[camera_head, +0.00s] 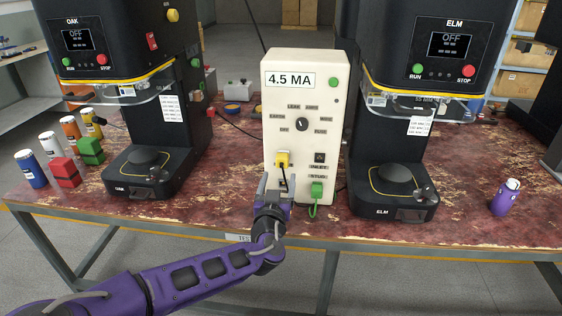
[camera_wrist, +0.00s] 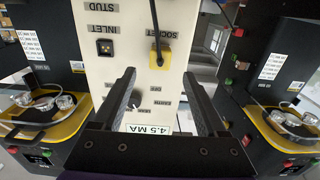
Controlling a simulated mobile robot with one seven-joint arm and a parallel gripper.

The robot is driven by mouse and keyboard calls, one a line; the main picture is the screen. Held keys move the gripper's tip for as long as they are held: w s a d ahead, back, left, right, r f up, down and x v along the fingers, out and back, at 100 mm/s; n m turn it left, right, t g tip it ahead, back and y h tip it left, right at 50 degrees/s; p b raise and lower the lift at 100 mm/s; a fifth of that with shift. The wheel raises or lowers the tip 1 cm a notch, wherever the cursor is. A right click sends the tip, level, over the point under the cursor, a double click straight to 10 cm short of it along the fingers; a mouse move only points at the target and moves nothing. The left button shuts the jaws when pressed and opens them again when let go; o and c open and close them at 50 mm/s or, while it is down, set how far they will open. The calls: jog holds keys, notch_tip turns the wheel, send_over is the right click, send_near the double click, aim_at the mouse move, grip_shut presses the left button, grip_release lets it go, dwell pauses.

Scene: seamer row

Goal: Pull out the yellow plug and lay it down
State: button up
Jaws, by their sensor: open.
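The yellow plug (camera_head: 283,159) sits in the socket at the lower left of the cream tester box (camera_head: 306,75) labelled 4.5 MA. A black cable hangs from it toward my gripper. In the wrist view, which is upside down, the yellow plug (camera_wrist: 158,64) shows beyond the fingertips, with its cable running up out of the picture. My gripper (camera_head: 272,187) is open and empty, in front of the box and a little below the plug. In the wrist view my gripper (camera_wrist: 161,76) has its fingers wide apart, pointing toward the box face; neither visibly touches the plug.
A green plug (camera_head: 316,190) with a green cable is in the box's stud point, right of my gripper. Black OAK (camera_head: 135,185) and ELM (camera_head: 390,205) machines flank the box. Worn red bench top (camera_head: 230,205) is bare left of the box.

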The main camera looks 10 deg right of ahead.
aim_at(281, 164)
jog(key=x, duration=0.8)
jog(key=shift+w+d, duration=0.1)
jog(key=shift+w, duration=0.3)
jog(key=shift+b, duration=0.4)
dwell(0.7)
grip_shut()
dwell(0.3)
jog(key=shift+s+f, duration=0.1)
jog(key=shift+v, duration=2.9)
